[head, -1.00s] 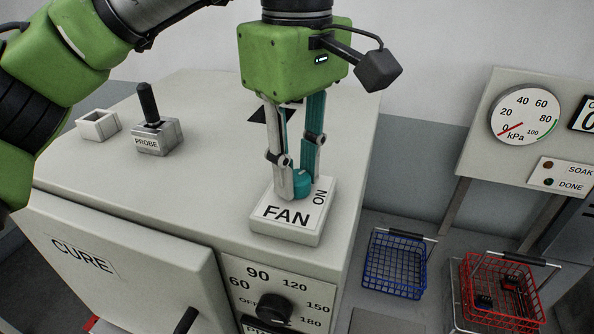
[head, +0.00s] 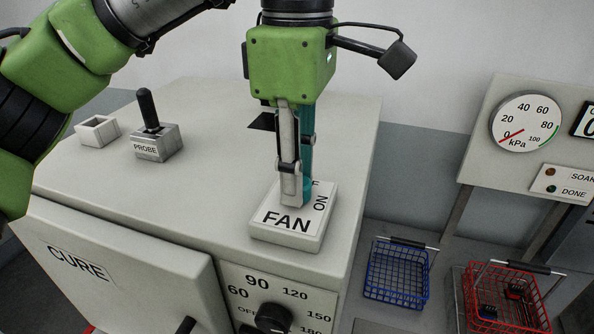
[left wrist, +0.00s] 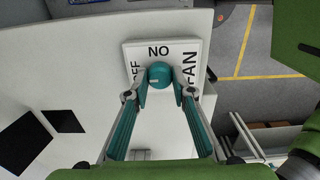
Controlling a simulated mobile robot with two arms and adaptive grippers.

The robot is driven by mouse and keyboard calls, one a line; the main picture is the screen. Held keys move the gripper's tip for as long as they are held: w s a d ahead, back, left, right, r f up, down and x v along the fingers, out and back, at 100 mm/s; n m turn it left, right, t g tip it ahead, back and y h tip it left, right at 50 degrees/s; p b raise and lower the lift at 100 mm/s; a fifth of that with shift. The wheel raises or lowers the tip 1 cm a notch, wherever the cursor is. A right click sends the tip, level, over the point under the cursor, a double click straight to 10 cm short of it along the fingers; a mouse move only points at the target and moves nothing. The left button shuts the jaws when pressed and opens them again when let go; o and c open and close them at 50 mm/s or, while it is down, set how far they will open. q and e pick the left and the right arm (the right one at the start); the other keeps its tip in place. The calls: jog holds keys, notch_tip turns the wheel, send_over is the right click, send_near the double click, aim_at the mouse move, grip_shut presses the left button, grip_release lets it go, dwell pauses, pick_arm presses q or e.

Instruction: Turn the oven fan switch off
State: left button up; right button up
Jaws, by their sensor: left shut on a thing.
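The fan switch is a white plate (head: 287,241) marked FAN, ON and OFF on top of the oven (head: 215,190). The plate also shows in the left wrist view (left wrist: 190,50). Its round teal knob (left wrist: 160,73) has a short pale mark on its left side, the side of the OFF lettering. My left gripper (head: 296,200) points down over the plate, its fingers on both sides of the knob and shut on it. In the head view the fingers hide the knob and part of OFF. My right gripper is not in view.
A PROBE block with a black lever (head: 155,140) and a small open white box (head: 97,131) stand at the left on the oven top. A temperature dial (head: 272,318) is on the front. Blue (head: 396,272) and red (head: 505,295) baskets are at the right.

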pick_arm(q)
jog(key=o, duration=1.1)
jog(key=shift+o, duration=0.2)
notch_tip(320, 180, up, 12)
dwell(0.3)
